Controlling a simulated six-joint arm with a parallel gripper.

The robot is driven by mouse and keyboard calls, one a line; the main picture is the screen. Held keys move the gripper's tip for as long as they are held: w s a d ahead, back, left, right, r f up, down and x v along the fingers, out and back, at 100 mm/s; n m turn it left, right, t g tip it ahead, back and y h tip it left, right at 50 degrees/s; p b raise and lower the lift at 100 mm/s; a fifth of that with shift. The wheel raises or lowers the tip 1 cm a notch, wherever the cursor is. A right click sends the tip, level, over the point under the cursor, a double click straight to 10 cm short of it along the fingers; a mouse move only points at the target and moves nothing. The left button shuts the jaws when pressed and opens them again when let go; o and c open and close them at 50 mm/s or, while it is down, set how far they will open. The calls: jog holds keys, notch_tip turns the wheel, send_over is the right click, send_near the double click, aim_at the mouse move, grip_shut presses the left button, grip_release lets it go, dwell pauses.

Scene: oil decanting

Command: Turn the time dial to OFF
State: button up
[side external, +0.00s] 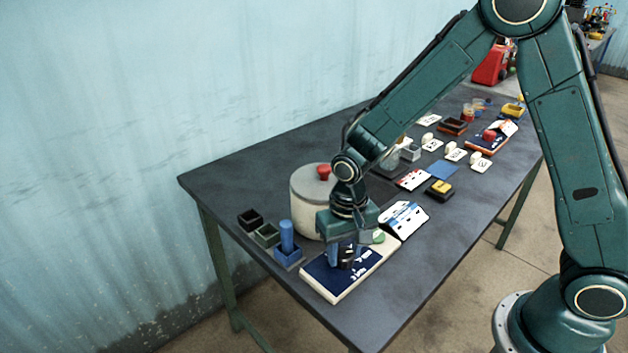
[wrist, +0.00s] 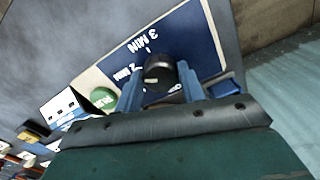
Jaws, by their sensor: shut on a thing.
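The time dial (wrist: 158,72) is a black round knob on a dark blue panel (wrist: 200,40) with white markings; "3 MIN" and "2 MIN" can be read in the wrist view. My gripper (wrist: 160,80) points down over the panel, with one blue finger on each side of the dial, shut on it. In the side external view my gripper (side external: 346,256) is low over the panel (side external: 325,279), and the dial (side external: 347,262) shows between the fingers. The OFF mark cannot be made out. A green button (wrist: 103,97) sits beside the dial on the same unit.
A cream pot with a red knob (side external: 323,172) stands close behind my gripper. Small open boxes and a blue cylinder (side external: 286,236) are to the left. The front table strip is clear.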

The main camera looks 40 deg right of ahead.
aim_at(344, 253)
jog(key=n, duration=1.8)
jog(key=shift+w, duration=0.1)
jog(key=n, duration=0.5)
jog(key=shift+n, duration=0.4)
jog(key=o, duration=1)
jog(key=shift+r, duration=0.15)
notch_tip(344, 253, up, 14)
jog(key=shift+f, duration=0.2)
